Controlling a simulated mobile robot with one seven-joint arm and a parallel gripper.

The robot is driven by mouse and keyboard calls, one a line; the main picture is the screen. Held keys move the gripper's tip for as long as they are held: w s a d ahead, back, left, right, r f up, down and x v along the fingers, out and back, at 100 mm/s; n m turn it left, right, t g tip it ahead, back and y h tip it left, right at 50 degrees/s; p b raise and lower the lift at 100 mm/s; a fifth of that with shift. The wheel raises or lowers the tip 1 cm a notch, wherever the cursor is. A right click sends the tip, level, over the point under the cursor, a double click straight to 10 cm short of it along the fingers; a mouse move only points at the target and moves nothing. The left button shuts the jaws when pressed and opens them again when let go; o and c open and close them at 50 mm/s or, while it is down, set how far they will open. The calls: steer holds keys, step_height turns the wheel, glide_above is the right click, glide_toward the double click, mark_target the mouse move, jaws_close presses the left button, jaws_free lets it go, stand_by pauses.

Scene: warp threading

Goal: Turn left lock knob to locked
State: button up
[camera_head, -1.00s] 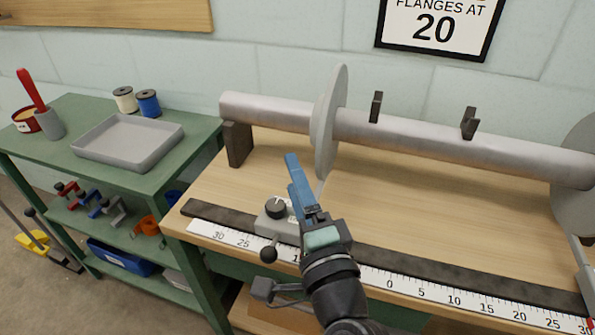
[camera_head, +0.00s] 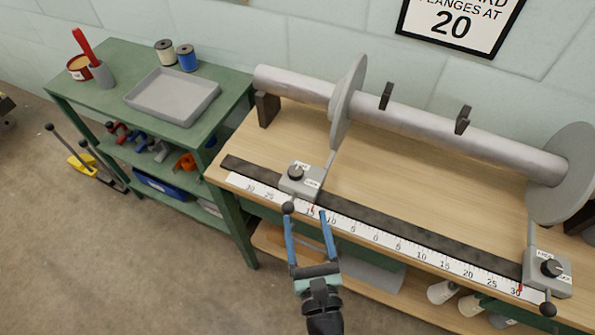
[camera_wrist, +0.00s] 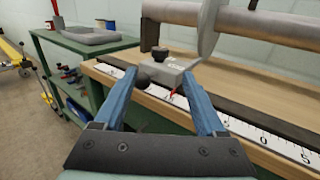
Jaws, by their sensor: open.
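The left lock knob (camera_head: 296,171) is a small black knob on top of the grey left lock block (camera_head: 313,185), which sits on the dark rail of the bench. White labels lie beside the knob. A black ball handle (camera_head: 288,207) sticks out at the block's front. My gripper (camera_head: 306,212) has two blue fingers spread apart, empty, just in front of the block and near the ball handle. In the wrist view the knob (camera_wrist: 160,52) and the ball handle (camera_wrist: 142,81) show beyond and between the fingers. I cannot read the knob's setting.
A ruler strip (camera_head: 400,245) runs along the bench front. A roller with round flanges (camera_head: 347,100) lies behind. The right lock block (camera_head: 548,278) stands at the far right. A green cart (camera_head: 120,84) with a grey tray (camera_head: 172,97) is at left.

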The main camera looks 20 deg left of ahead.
mark_target(297, 179)
steer(key=x, duration=1.1)
steer(key=shift+w, duration=0.2)
jaws_close()
